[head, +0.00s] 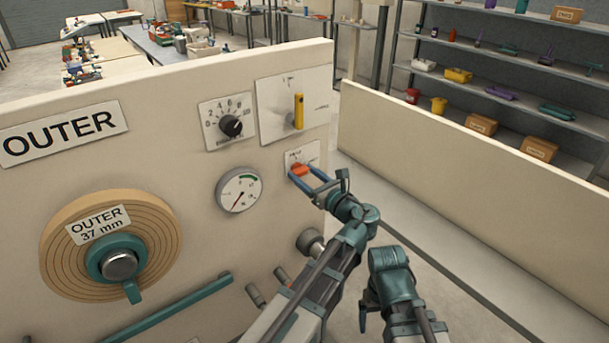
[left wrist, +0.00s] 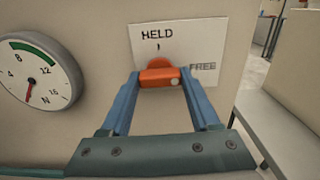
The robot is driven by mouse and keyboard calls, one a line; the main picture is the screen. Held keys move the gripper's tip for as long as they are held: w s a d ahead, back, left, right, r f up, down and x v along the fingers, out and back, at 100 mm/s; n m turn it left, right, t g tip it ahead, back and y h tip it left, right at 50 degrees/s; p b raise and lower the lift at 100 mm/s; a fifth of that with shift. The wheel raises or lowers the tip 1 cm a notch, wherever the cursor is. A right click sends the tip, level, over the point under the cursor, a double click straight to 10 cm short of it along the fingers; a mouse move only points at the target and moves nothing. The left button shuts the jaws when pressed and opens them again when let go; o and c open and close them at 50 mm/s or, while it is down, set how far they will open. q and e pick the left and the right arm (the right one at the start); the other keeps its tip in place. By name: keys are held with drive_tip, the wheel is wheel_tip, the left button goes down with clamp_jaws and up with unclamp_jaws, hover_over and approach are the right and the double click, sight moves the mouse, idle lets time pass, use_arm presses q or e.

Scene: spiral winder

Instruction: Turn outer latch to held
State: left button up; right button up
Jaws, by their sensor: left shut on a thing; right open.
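The orange outer latch (head: 299,169) is on a small white plate on the panel. It also shows in the left wrist view (left wrist: 158,77), where its bar lies roughly level with a pale dot at its right end. The plate reads HELD (left wrist: 157,35) at the top, with a tick below, and FREE (left wrist: 203,67) at the right. The dot end points toward the FREE side. My left gripper (head: 306,178) has its blue fingers on both ends of the latch bar and is shut on it. My right gripper (head: 363,318) hangs low, right of the left arm, away from the panel; its fingers barely show.
Above the latch are a yellow lever (head: 298,111) and a black dial knob (head: 231,126). A round gauge (head: 239,192) is to its left. A wooden OUTER spool (head: 60,245) and a teal bar (head: 170,308) are farther left. A low beige wall (head: 450,145) stands right.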

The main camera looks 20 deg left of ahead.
use_arm(q)
drive_tip(key=n, duration=0.4)
drive_tip(key=shift+n, duration=0.4)
drive_tip(key=n, duration=0.8)
drive_tip(key=shift+n, duration=2.4)
drive_tip(key=o, duration=1.4)
drive_tip(key=shift+c, duration=0.2)
drive_tip(key=shift+s, duration=0.15)
